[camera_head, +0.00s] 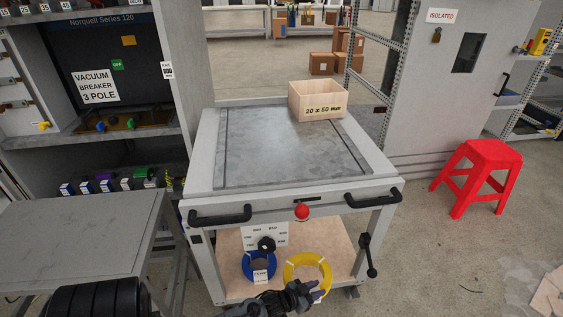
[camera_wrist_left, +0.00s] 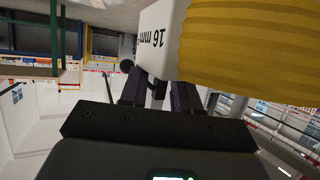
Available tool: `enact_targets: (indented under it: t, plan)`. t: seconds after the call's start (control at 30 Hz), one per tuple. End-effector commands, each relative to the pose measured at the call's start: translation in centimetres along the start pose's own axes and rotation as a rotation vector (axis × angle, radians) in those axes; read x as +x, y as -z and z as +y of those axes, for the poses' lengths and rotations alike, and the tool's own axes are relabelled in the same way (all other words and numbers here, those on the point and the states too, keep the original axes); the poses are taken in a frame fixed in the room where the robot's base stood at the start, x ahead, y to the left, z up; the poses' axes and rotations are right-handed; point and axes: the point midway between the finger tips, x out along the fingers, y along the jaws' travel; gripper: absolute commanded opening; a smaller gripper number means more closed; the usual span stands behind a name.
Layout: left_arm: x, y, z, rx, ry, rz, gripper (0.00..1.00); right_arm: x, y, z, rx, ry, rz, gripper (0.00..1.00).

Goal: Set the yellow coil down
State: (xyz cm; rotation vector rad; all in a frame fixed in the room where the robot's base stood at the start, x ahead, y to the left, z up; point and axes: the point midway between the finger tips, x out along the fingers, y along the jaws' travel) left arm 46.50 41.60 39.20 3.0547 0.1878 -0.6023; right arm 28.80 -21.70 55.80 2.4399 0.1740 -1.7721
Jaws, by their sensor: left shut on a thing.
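The yellow coil (camera_head: 308,258) shows at the lower middle of the head view, in front of the cart's lower wooden shelf (camera_head: 228,262). My left gripper (camera_head: 314,292) is at the coil's lower edge and is shut on it. In the left wrist view the coil (camera_wrist_left: 250,45) fills the upper right, with its white 16 mm tag (camera_wrist_left: 160,38) beside the gripper's fingers (camera_wrist_left: 158,92). I cannot tell whether the coil touches the shelf. My right gripper is not in view.
A blue coil (camera_head: 259,266) sits on the lower shelf, left of the yellow one. The cart top (camera_head: 280,158) is mostly clear, with a wooden box (camera_head: 317,102) at its back right. A red knob (camera_head: 302,212) and black handles (camera_head: 220,216) project from the cart's front. A red stool (camera_head: 484,165) stands right.

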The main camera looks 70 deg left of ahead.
Motion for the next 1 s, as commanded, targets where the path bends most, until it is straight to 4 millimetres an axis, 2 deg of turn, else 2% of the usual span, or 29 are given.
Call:
enact_targets:
  t: [0.03, 0.23, 0.5, 0.6, 0.8, 1.0]
  plan:
    - [-0.1, 1.4, 0.8, 0.004, -0.004, 0.011, 0.00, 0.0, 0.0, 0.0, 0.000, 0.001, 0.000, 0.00]
    - [-0.6, 6.1, 5.1, 0.010, -0.028, 0.015, 0.00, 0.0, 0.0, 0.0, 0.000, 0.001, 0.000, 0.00]
    - [-1.5, 14.9, 13.0, 0.024, -0.070, 0.016, 0.00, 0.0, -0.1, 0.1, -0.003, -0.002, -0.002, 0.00]
    - [-1.8, 17.5, 15.5, 0.030, -0.083, 0.015, 0.00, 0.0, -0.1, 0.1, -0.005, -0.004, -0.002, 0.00]
    - [-2.2, 21.2, 18.9, 0.039, -0.100, 0.011, 0.00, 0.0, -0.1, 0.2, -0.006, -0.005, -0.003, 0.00]
    - [-2.5, 23.8, 21.3, 0.045, -0.113, 0.010, 0.00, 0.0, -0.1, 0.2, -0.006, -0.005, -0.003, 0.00]
